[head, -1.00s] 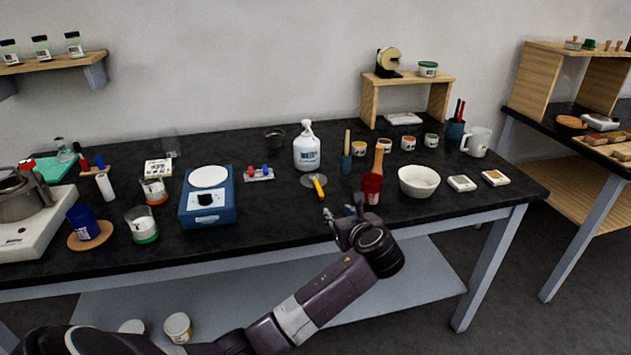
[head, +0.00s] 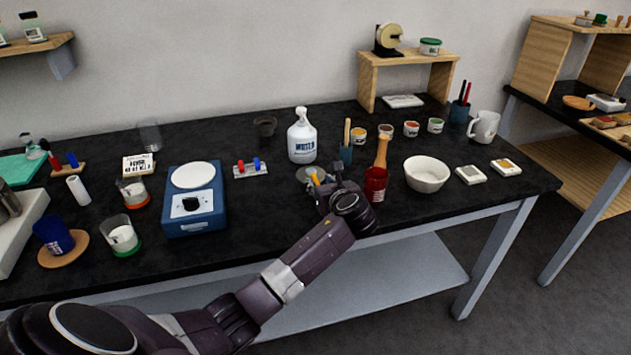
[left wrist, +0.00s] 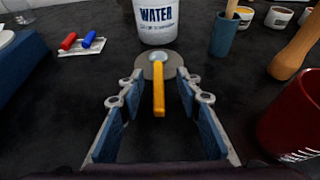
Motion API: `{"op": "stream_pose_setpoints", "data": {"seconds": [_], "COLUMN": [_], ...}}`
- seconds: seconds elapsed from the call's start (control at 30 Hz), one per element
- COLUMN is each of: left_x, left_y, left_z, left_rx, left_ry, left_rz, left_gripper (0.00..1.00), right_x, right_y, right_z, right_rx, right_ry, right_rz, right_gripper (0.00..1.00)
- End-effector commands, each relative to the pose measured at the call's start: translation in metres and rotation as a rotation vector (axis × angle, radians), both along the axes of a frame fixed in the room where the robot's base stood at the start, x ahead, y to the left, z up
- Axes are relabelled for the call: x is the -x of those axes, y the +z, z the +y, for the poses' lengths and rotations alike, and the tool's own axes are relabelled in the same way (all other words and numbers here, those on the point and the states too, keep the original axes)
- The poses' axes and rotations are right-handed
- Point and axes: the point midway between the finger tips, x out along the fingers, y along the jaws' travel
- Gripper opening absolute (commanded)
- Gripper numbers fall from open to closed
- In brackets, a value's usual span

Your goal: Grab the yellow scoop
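The yellow scoop (left wrist: 159,93) lies on a round grey disc (left wrist: 172,62) on the black table. In the left wrist view its handle points toward me and lies between the two spread fingers. My left gripper (left wrist: 160,90) is open, with a finger on each side of the handle and a gap to both. In the head view the left gripper (head: 325,185) covers much of the handle, and only part of the scoop (head: 315,177) shows. My right gripper is in neither view.
The white water bottle (head: 302,138) stands just behind the scoop. A red cup (head: 375,185) stands right of the gripper, close to it. A blue scale (head: 192,215) and a rack with red and blue pieces (head: 250,171) are on the left. A white bowl (head: 427,175) is on the right.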

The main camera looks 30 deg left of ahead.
Motion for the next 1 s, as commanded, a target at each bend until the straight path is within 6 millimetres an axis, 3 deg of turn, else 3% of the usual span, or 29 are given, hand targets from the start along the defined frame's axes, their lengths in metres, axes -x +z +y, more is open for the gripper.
{"op": "stream_pose_setpoints", "data": {"seconds": [0.2, 0.47, 0.77, 1.0], "left_x": [-0.014, -0.016, -0.015, -0.015], "left_y": [-0.011, -0.012, -0.012, -0.012], "left_z": [0.02, 0.022, 0.022, 0.022], "left_rx": [0.0, 0.001, 0.001, 0.001], "left_ry": [0.002, 0.0, 0.0, 0.0], "left_rz": [0.0, -0.001, -0.001, -0.001], "left_gripper": [0.32, 0.32, 0.0, 0.0], "right_x": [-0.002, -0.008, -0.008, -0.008], "right_y": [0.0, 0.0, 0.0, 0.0], "right_z": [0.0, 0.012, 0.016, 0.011], "right_rx": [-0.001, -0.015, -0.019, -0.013], "right_ry": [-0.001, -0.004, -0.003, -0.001], "right_rz": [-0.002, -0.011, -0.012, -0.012], "right_gripper": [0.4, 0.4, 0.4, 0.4]}}
